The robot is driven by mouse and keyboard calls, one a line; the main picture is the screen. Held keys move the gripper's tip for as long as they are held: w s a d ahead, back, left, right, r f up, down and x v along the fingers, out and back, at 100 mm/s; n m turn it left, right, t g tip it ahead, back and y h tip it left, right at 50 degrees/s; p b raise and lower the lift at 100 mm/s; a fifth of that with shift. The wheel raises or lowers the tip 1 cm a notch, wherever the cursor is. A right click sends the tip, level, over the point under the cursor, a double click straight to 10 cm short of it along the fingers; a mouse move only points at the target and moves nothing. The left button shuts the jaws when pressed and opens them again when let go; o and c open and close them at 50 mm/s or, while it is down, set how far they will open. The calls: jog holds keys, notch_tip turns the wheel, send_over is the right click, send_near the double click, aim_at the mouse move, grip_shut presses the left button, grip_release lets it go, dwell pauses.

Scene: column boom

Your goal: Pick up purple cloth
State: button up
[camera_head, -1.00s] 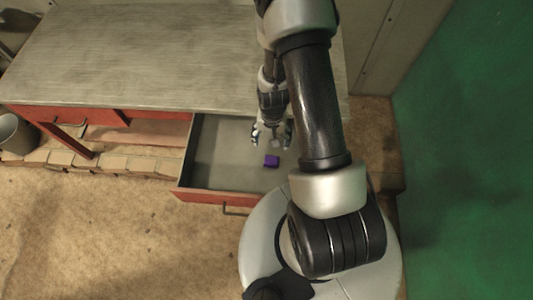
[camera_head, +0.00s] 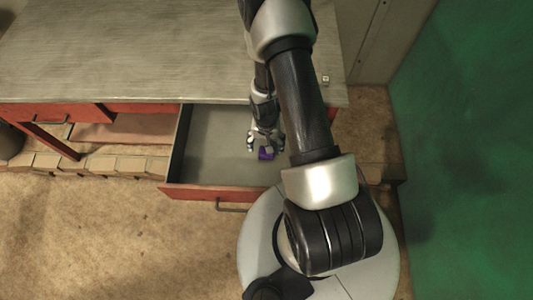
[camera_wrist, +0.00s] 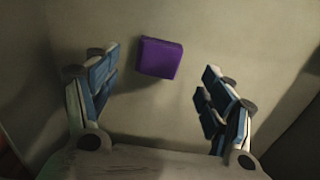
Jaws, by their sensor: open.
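The purple cloth (camera_head: 266,154) is a small folded block lying on the floor of the open drawer (camera_head: 212,150). In the wrist view the cloth (camera_wrist: 160,57) lies beyond the fingertips, a little left of the middle between them. My gripper (camera_head: 265,146) is open and empty over the drawer, close to the cloth. In the wrist view its two blue-padded fingers (camera_wrist: 161,86) stand wide apart. In the head view the gripper hides part of the cloth.
The drawer's red front (camera_head: 215,193) with its handle faces the room. A grey worktop (camera_head: 130,60) lies behind the drawer. A small pale cube (camera_head: 326,79) sits on the worktop's right part. Bricks (camera_head: 100,164) line the floor at left. A green wall (camera_head: 460,150) stands at right.

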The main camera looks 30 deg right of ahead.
notch_tip(320, 180, down, 5)
jog(key=b, duration=0.4)
jog(key=shift+d, duration=0.15)
jog(key=shift+r, duration=0.1)
jog(key=c, duration=1.1)
notch_tip(320, 180, up, 20)
jog(key=p, duration=1.1)
